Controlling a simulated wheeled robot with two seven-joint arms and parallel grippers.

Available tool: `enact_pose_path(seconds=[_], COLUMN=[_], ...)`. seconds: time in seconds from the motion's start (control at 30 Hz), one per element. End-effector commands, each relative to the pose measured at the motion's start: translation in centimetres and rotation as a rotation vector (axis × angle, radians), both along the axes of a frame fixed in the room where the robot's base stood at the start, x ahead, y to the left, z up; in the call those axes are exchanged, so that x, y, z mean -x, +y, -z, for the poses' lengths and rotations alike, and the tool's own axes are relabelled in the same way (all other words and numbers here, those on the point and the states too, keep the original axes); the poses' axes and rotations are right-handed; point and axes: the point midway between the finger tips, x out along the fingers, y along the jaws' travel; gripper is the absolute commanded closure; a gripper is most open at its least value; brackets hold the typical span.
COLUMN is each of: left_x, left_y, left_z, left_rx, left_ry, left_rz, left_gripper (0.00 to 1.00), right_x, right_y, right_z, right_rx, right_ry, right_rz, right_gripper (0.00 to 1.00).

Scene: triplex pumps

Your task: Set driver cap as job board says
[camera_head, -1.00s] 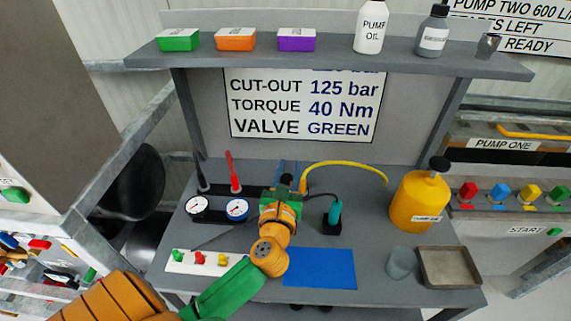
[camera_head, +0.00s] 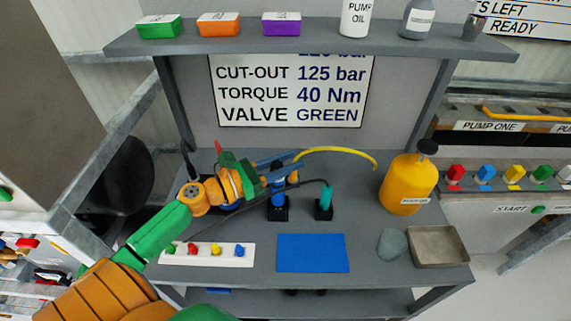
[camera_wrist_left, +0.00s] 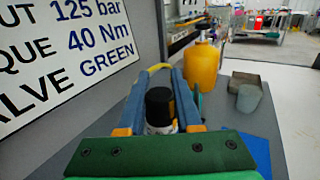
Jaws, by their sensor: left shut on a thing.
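The job board (camera_head: 290,92) on the back wall reads cut-out 125 bar, torque 40 Nm, valve green; its top line is cut off. My left gripper (camera_head: 283,170) reaches in from the left, its blue fingers shut around the upper part of an upright driver (camera_head: 278,197) with a blue body, over a black base. In the left wrist view, the driver's black cap (camera_wrist_left: 158,99) sits between the fingers, with a pale marked band below it. Any setting on it is too small to read. My right gripper is not in view.
A teal tool (camera_head: 325,198) stands right of the driver. A blue mat (camera_head: 312,253) lies clear in front. A yellow can (camera_head: 408,184) and a grey tray (camera_head: 439,246) are right.

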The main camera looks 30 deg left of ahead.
Motion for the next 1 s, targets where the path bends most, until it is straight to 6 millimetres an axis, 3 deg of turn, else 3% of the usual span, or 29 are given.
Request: enact_pose_path(seconds=[0.1, 0.43, 1.0], left_x=[0.1, 0.5, 0.7], left_y=[-0.2, -0.8, -1.0], left_z=[0.5, 0.3, 0.1], left_rx=[-0.001, -0.001, 0.001], left_ry=[-0.002, -0.002, 0.002], left_rz=[0.100, 0.306, 0.349], left_gripper=[1.00, 1.00, 1.00], right_x=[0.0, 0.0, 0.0], right_y=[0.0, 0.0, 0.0], right_z=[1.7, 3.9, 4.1], right_rx=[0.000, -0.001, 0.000], right_ry=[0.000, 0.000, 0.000], right_rz=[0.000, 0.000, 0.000], right_gripper=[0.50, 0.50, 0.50])
